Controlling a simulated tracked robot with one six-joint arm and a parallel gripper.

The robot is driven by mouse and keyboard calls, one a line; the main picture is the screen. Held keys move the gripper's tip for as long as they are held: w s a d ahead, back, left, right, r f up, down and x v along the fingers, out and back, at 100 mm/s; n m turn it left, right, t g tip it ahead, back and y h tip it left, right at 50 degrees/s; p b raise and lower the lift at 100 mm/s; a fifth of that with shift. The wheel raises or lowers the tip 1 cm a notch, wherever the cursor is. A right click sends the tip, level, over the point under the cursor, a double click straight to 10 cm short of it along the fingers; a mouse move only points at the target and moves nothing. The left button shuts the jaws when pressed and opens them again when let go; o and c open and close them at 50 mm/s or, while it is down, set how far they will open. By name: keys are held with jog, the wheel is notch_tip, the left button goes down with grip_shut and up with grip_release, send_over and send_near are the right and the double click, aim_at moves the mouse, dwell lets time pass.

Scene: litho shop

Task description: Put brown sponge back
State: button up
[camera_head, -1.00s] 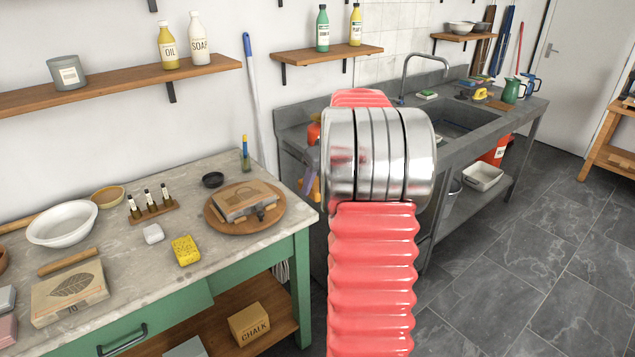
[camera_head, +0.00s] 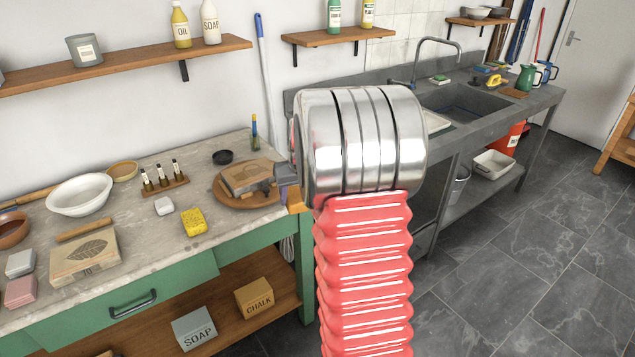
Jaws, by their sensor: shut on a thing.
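My gripper (camera_head: 287,184) shows only in part, at the left of my arm's large silver joint, which hides most of it. It is over the right end of the marble-topped green table (camera_head: 130,235), by the round wooden board. A small brown piece, which looks like the brown sponge (camera_head: 297,204), shows just below the grey gripper part. The gripper is shut on it; the fingertips are not clearly seen. A yellow sponge (camera_head: 194,222) lies on the table, left of the gripper.
The sink counter (camera_head: 455,135) is at the right, with a flat brown thing (camera_head: 514,92).

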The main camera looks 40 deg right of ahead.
jog(key=a+f+n, duration=0.2)
jog(key=a, duration=1.5)
jog(key=w+a+f+n+y, duration=0.1)
jog(key=a+f+n, duration=0.1)
jog(key=a, duration=1.4)
jog(key=shift+w+a+f+n+y, duration=0.3)
jog(key=shift+a+f, duration=0.1)
jog(key=shift+f, duration=0.3)
jog(key=shift+s, duration=0.1)
